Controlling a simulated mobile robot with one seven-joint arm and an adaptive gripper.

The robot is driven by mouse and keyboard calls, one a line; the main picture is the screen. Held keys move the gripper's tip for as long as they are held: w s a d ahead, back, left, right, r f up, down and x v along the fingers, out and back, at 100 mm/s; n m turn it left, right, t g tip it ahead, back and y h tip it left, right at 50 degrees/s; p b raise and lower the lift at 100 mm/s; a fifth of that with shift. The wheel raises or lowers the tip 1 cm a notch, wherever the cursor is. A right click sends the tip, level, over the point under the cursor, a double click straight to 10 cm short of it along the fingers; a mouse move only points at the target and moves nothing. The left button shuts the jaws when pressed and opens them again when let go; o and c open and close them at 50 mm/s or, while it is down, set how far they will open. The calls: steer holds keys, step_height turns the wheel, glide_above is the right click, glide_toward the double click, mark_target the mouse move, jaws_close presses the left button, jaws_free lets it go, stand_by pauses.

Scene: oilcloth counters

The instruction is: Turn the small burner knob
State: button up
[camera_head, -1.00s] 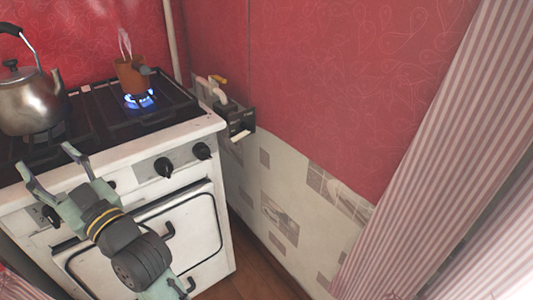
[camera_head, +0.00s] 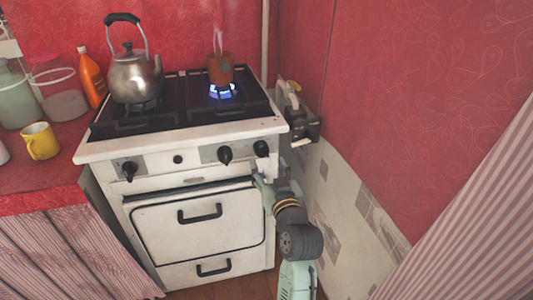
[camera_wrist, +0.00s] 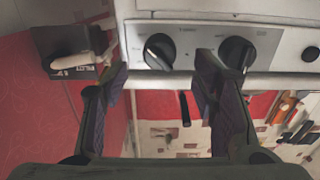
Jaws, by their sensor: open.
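The white stove (camera_head: 200,240) has black knobs on its front panel: a left knob (camera_head: 129,171), a middle knob (camera_head: 225,154) and a right-end knob (camera_head: 261,148). I cannot tell from labels which is the small burner's knob. A blue flame (camera_head: 222,91) burns under a small brown pot at the back right. My gripper (camera_head: 267,180) is open and empty, just below the right-end knob. In the wrist view, that knob (camera_wrist: 158,51) lies between and beyond the fingertips (camera_wrist: 161,72). The middle knob (camera_wrist: 237,53) is beside the right finger, partly overlapped by it.
A kettle (camera_head: 136,75) stands on the left burner and the brown pot (camera_head: 220,68) steams on the lit one. A dark wall fixture with a pipe (camera_head: 303,125) is close right of the stove. A yellow mug (camera_head: 40,141) stands on the left counter. Oven handles stick out below.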

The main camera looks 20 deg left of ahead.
mark_target(264, 155)
steer(key=p+x, duration=0.1)
steer(key=x, duration=0.4)
steer(key=shift+c, duration=0.5)
steer(key=c, duration=1.1)
